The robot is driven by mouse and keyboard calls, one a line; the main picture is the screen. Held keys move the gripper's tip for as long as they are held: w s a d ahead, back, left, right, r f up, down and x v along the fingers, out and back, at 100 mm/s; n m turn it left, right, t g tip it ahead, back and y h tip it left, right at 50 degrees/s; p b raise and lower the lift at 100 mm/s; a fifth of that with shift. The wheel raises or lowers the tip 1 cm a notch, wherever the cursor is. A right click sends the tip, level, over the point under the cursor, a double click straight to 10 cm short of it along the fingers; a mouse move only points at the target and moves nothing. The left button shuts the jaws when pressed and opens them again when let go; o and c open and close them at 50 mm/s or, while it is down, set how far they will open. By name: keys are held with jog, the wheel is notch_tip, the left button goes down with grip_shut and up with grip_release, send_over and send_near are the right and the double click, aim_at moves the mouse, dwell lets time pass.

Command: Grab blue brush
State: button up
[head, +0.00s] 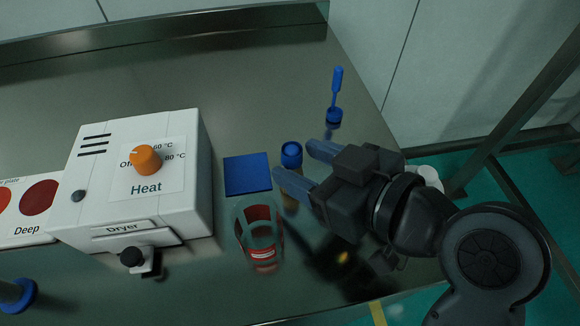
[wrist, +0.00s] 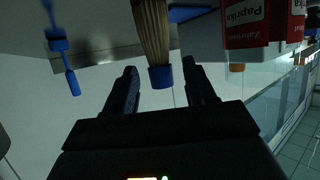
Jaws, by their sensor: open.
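The blue brush (head: 291,152) stands upright on the steel table in the head view, blue end up and tan part below. In the wrist view its blue end (wrist: 161,78) and brown bristle-like part (wrist: 152,30) show at top centre. My gripper (head: 292,159) is open, with one finger on each side of the brush near its blue end. In the wrist view the gripper (wrist: 159,68) shows the blue end between the fingertips, with visible gaps on both sides. Part of the brush's lower length is hidden by the near finger in the head view.
A glass with red labels (head: 245,238) stands close by, left of the gripper. A blue square plate (head: 247,174) lies beside the brush. A thin blue tool (head: 337,85) stands behind. The white dryer box (head: 190,222) is at left.

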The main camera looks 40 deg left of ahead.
aim_at(283, 155)
jog(key=x, duration=0.5)
jog(key=shift+d, duration=0.1)
jog(key=shift+c, duration=0.2)
grip_shut()
